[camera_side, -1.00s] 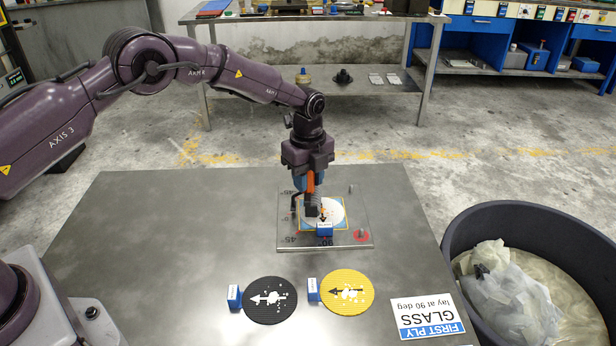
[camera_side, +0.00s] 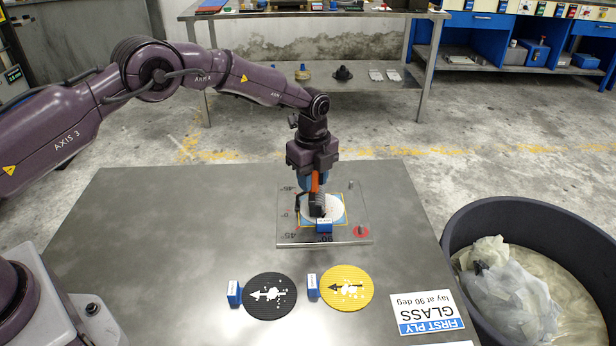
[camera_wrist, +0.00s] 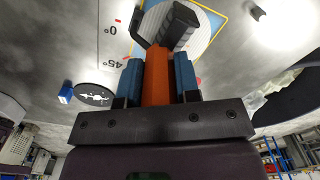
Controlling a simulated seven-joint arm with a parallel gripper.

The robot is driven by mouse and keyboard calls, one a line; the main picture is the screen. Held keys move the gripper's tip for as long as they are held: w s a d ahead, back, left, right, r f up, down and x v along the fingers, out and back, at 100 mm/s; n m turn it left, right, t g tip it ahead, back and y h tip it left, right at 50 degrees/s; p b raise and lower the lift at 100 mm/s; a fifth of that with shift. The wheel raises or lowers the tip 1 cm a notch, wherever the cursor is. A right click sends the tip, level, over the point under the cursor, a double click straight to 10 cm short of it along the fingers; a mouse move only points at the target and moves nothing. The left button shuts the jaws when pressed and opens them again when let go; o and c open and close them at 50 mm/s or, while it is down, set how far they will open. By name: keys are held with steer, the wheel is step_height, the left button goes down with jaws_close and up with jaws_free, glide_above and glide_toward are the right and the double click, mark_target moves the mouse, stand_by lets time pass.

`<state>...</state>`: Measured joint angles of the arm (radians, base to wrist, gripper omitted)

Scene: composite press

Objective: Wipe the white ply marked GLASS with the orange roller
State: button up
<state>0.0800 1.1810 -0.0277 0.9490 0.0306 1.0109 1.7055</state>
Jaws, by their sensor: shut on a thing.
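My gripper (camera_side: 314,186) points down over the plate, its two blue fingers shut on the orange roller (camera_side: 315,181). In the wrist view my gripper (camera_wrist: 159,78) has the roller's orange handle (camera_wrist: 157,82) between the fingers. The roller's dark ribbed head is over the white ply (camera_side: 336,208) and appears to touch it; exact contact cannot be told. The round ply lies on the angle-marked plate (camera_side: 357,214), with a blue tag (camera_side: 324,226) at its front edge. The head hides part of the ply, which also shows in the wrist view (camera_wrist: 203,33).
A black disc (camera_side: 283,303) and a yellow disc (camera_side: 357,303) lie in front of the plate, each with a blue tag. A "FIRST PLY GLASS, lay at 90 deg" card (camera_side: 427,314) lies front right. A dark bin (camera_side: 470,215) stands right of the table. Table left is clear.

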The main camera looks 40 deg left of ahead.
steer(key=shift+w+d+f, duration=0.1)
steer(key=shift+w+d, duration=0.9)
steer(key=shift+d, duration=0.15)
steer(key=shift+s+a, duration=0.7)
steer(key=shift+a, duration=0.1)
steer(key=shift+s+a, duration=0.7)
steer(key=shift+s, duration=0.05)
steer(key=shift+r, duration=3.65)
